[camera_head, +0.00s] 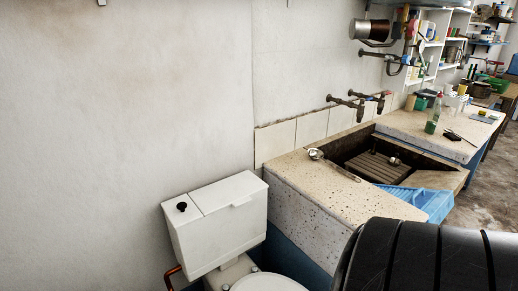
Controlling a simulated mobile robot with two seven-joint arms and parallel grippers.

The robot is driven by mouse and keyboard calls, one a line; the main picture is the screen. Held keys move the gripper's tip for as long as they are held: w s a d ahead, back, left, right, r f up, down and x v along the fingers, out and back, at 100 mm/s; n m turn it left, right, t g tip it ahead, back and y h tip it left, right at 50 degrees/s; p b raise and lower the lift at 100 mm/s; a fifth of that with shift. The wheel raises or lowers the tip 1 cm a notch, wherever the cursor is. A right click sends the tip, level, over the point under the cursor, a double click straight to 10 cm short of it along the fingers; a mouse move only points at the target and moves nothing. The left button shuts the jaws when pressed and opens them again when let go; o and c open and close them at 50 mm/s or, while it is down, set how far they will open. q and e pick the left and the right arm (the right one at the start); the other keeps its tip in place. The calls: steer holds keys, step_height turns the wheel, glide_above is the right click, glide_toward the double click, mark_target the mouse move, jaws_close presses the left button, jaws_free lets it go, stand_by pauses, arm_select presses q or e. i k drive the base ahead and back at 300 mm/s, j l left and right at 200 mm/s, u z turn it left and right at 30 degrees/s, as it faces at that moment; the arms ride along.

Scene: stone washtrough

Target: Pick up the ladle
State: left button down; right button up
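The ladle (333,163) lies on the near left part of the speckled stone washtrough top (350,199). Its round metal bowl is at the left, and its handle runs right and toward me, close to the basin's edge. Neither of my grippers is in view. A large black ribbed shape fills the bottom right corner and hides part of the floor and the trough's near side.
A white toilet cistern (215,226) stands left of the trough. The basin (385,164) has a slatted board inside, and a blue ribbed tray (421,200) sits at its front edge. Wall taps (356,106) project above. The floor (487,189) at right is partly clear.

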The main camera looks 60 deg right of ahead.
mark_target(315, 154)
steer(key=z, duration=2.35)
steer(key=u, duration=1.9)
steer(key=k+l, duration=0.15)
steer(key=l, duration=0.25)
steer(key=k+l, duration=0.15)
steer(key=l, duration=0.25)
steer(key=k+l, duration=0.15)
steer(key=l, duration=0.2)
steer(key=k+l, duration=0.15)
steer(key=l, duration=0.25)
steer(key=k+l, duration=0.15)
steer(key=l, duration=0.25)
